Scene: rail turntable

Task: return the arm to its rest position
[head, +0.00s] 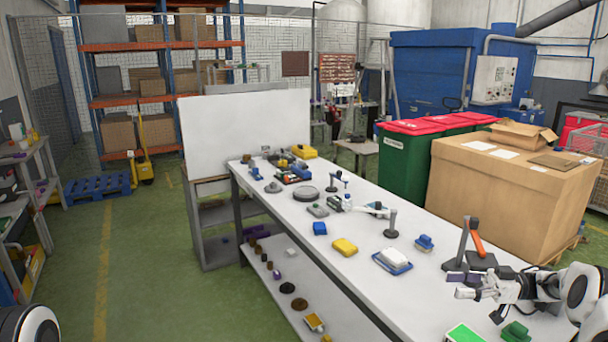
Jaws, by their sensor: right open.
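My right arm (579,289) comes in from the right edge, over the near right end of the long white table (330,243). Its gripper (466,286) points left and is open, with nothing seen between its fingers. Behind it stands a dark stand (462,243) with an orange-handled tool (477,240) beside it. Small dark purple pieces show right behind the fingers; I cannot tell whether they touch. My left gripper is out of the picture.
Near the gripper lie a green-topped tray (464,334) and a green block (516,331). Farther left are a white block on a blue tray (393,262), a yellow block (344,247) and a blue block (320,228). A large cardboard box (485,195) stands behind the table.

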